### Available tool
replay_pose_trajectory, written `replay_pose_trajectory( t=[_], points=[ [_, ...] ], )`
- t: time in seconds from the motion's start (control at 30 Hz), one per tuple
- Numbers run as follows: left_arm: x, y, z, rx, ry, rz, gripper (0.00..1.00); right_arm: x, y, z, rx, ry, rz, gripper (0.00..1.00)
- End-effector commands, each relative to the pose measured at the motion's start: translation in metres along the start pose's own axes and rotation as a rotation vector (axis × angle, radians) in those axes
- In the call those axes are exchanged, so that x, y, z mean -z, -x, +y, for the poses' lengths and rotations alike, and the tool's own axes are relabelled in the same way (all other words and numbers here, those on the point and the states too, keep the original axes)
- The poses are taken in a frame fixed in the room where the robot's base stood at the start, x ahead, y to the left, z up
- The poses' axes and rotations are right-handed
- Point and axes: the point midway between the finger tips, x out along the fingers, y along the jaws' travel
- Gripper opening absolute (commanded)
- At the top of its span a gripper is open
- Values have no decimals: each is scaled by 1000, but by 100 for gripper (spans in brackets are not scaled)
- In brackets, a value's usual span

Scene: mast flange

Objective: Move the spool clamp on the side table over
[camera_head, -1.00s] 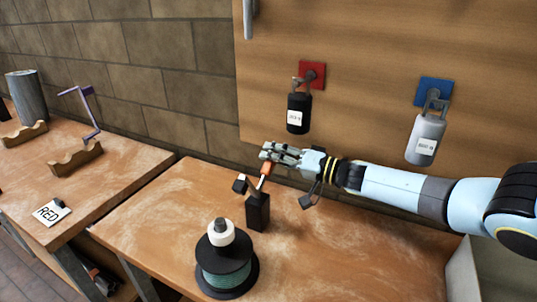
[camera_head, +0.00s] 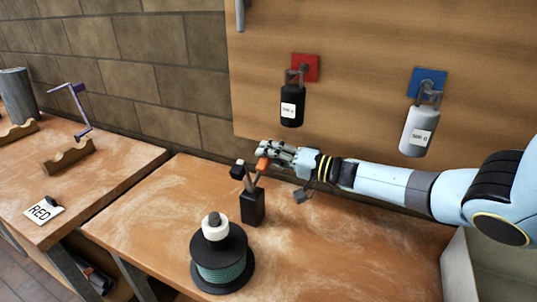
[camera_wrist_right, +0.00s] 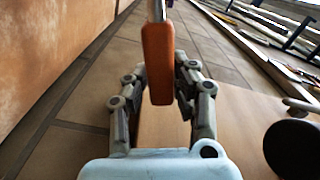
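The spool clamp (camera_head: 252,207) is a black upright block on the side table, with a lever that has an orange grip (camera_head: 263,163) and a black pad (camera_head: 237,170) at the left. My right gripper (camera_head: 270,155) is at the orange grip. In the right wrist view the orange grip (camera_wrist_right: 158,62) lies between the two fingers (camera_wrist_right: 160,85), which look closed on its sides. The side table (camera_head: 340,235) carries the clamp. A spool of green line (camera_head: 222,268) with a white and grey top stands in front of the clamp. My left gripper is not in view.
A black padlock-shaped weight (camera_head: 292,107) and a grey one (camera_head: 418,132) hang on the wooden board behind my right arm. The side table's right part is clear.

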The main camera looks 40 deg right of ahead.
Motion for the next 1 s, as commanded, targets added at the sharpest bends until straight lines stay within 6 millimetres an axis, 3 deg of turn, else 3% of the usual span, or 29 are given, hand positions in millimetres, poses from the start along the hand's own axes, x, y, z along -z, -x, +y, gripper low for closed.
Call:
replay_pose_trajectory(
  t=[0.03, 0.17, 0.53, 1.0],
  points=[
    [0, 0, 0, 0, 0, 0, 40, -1, 1, 2, -3, 0, 0, 30],
    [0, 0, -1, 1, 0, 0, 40, -1, 1, 1, -2, 1, -1, 46],
    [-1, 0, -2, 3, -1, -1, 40, -1, 10, 2, -4, 4, -1, 46],
    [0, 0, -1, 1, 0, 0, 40, -1, 104, 2, -5, 3, -2, 46]
  ],
)
